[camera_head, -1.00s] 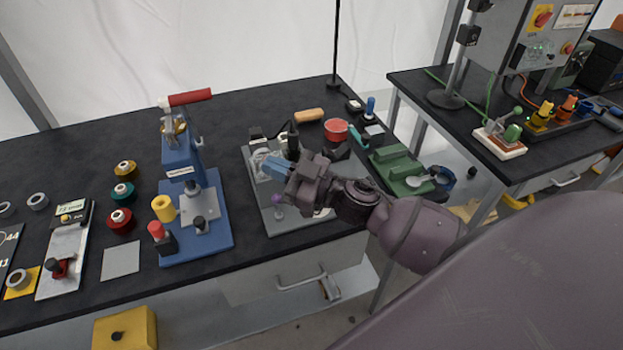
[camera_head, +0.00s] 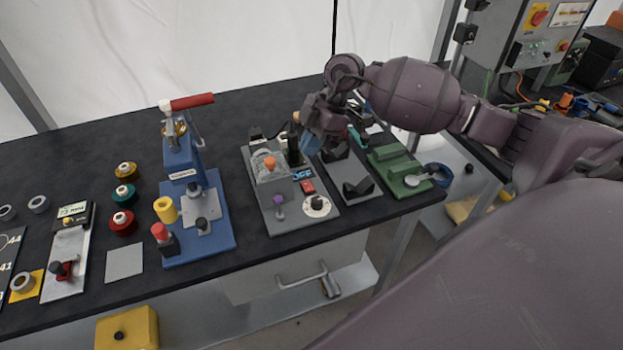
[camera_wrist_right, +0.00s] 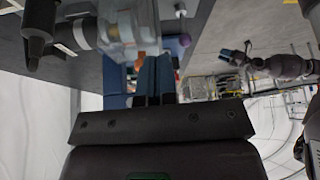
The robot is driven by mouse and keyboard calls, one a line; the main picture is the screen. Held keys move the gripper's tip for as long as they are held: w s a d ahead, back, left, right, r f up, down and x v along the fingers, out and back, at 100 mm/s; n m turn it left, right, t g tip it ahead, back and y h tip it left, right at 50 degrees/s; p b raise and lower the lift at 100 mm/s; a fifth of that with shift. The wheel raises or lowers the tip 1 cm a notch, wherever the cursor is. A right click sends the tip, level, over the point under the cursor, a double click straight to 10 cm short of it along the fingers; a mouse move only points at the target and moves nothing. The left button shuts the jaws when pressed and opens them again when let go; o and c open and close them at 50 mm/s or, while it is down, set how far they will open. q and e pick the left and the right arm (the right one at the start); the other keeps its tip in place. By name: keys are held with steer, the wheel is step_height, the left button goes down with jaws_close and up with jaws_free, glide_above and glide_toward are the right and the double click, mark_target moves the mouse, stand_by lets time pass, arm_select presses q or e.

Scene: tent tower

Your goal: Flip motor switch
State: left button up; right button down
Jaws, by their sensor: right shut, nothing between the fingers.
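A grey machine board (camera_head: 290,213) lies on the black table. It carries an orange knob (camera_head: 270,163), a purple knob (camera_head: 279,205), a blue label reading OFF (camera_head: 302,174), a small red part (camera_head: 307,187) and a white round dial (camera_head: 317,204). I cannot tell for sure which part is the motor switch. My right gripper (camera_head: 312,143) is shut and empty, above the board's back right corner. Its blue fingers also show in the right wrist view (camera_wrist_right: 155,75). Another arm of mine, with a blue-tipped gripper (camera_wrist_right: 228,56), shows small there; its opening is unclear.
A blue press (camera_head: 190,215) with a red handle stands left of the board. A green fixture (camera_head: 398,172) stands to the right, with a dark fixture (camera_head: 350,180) between. Several wire spools (camera_head: 122,222) stand further left. A second table with a control cabinet (camera_head: 510,40) is at right.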

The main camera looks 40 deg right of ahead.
mark_target(310, 190)
arm_select(q)
steer(key=shift+w+r, duration=0.3)
steer(key=shift+w, duration=0.05)
arm_select(e)
steer(key=d, duration=0.1)
steer(key=d+r+h, duration=0.1)
steer(key=d+m+h, duration=0.1)
steer(key=d, duration=0.1)
steer(key=shift+w+r, duration=0.2)
steer(key=shift+w, duration=0.15)
steer(key=shift+a+f, duration=0.1)
steer(key=x, duration=1.2)
steer(key=shift+s+d+f, duration=0.15)
steer(key=shift+s+d, duration=0.15)
steer(key=shift+s, duration=0.05)
steer(key=shift+s+f, duration=0.1)
steer(key=shift+f, duration=0.65)
arm_select(q)
steer(key=shift+r, duration=0.25)
arm_select(e)
steer(key=shift+f, duration=0.1)
